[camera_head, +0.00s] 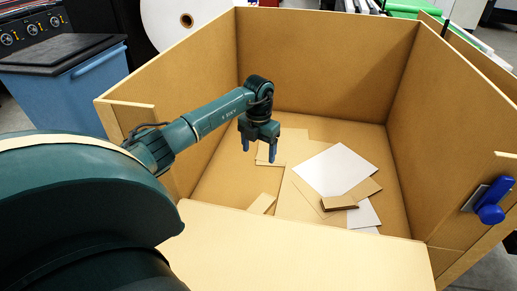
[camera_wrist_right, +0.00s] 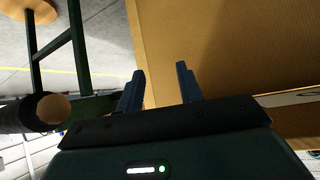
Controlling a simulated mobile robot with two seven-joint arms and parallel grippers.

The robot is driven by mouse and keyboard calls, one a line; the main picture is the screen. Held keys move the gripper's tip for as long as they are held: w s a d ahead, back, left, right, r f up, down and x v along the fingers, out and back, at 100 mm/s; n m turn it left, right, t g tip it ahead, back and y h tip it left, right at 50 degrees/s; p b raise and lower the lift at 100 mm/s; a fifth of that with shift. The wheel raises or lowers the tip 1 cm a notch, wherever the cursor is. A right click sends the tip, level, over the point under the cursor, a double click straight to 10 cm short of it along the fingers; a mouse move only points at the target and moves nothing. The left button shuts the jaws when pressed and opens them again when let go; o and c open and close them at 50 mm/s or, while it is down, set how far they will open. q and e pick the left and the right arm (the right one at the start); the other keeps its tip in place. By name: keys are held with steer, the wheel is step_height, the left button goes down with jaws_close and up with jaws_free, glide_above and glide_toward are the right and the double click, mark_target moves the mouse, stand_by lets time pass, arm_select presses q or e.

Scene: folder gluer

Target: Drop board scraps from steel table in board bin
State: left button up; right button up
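The board bin (camera_head: 330,50) is a large open cardboard box filling the middle and right of the head view. Several flat board scraps, brown and white (camera_head: 335,170), lie on its floor, with a thicker brown piece (camera_head: 340,202) among them. My left gripper (camera_head: 259,150) hangs inside the bin, fingers down, apart and empty, above the scraps. My right gripper (camera_wrist_right: 161,82) shows only in the right wrist view. Its two blue fingers are apart with nothing between them, close to a brown cardboard surface (camera_wrist_right: 235,45). The steel table is not in clear view.
A blue bin with a dark lid (camera_head: 65,75) stands left of the board bin. A white roll (camera_head: 185,20) and a machine panel with dials (camera_head: 30,28) are behind. A blue handle (camera_head: 490,205) sits on the bin's right wall.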

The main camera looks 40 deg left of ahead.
arm_select(q)
steer(key=shift+o, duration=0.5)
steer(key=shift+r, duration=0.1)
step_height(320, 180, up, 13)
steer(key=b, duration=0.2)
stand_by(0.9)
